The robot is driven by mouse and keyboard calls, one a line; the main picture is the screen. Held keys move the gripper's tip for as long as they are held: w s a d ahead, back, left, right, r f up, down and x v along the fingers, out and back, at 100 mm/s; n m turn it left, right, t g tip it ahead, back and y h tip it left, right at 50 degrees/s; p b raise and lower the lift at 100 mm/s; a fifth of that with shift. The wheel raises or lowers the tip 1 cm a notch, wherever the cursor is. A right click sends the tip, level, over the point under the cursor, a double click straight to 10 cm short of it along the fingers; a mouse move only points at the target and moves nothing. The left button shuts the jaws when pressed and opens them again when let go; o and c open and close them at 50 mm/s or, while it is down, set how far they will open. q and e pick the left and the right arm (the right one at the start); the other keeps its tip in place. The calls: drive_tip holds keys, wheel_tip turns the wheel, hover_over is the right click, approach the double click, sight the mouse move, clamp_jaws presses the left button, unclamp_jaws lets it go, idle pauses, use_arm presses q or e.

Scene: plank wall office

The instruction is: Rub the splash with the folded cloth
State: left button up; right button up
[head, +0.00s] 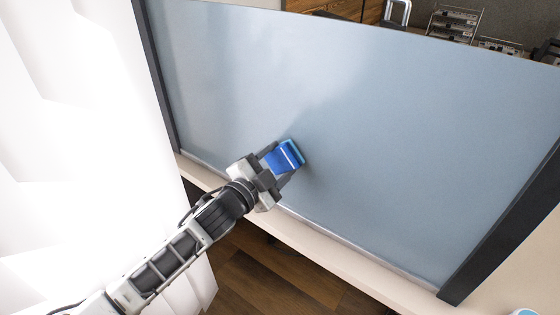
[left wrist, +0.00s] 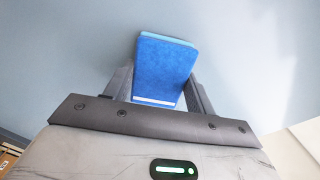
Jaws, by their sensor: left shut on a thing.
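The folded cloth (head: 285,157) is blue with a lighter blue edge and a white stripe. My left gripper (head: 279,159) is shut on it and holds it up at the grey-blue upright panel (head: 390,130). In the left wrist view the cloth (left wrist: 165,70) sits between the two fingers (left wrist: 160,90), its light blue edge toward the panel surface. It looks at or very near the panel; I cannot tell whether it touches. I make out no splash on the visible panel; the part behind the cloth and gripper is hidden. My right gripper is not in view.
The panel has dark posts at left (head: 158,75) and right (head: 505,225). A pale ledge (head: 330,246) runs along its foot, above a wooden floor (head: 262,262). A white curtain-like surface (head: 70,130) is at left. Metal racks (head: 453,22) stand behind the panel.

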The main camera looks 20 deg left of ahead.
use_arm(q)
drive_tip(key=p+v, duration=0.1)
drive_tip(key=v, duration=0.3)
drive_tip(key=shift+s, duration=0.2)
drive_tip(key=shift+s+a, duration=0.15)
drive_tip(key=shift+s, duration=0.35)
drive_tip(key=shift+p, duration=0.3)
drive_tip(key=v, duration=0.3)
drive_tip(key=shift+p, duration=0.3)
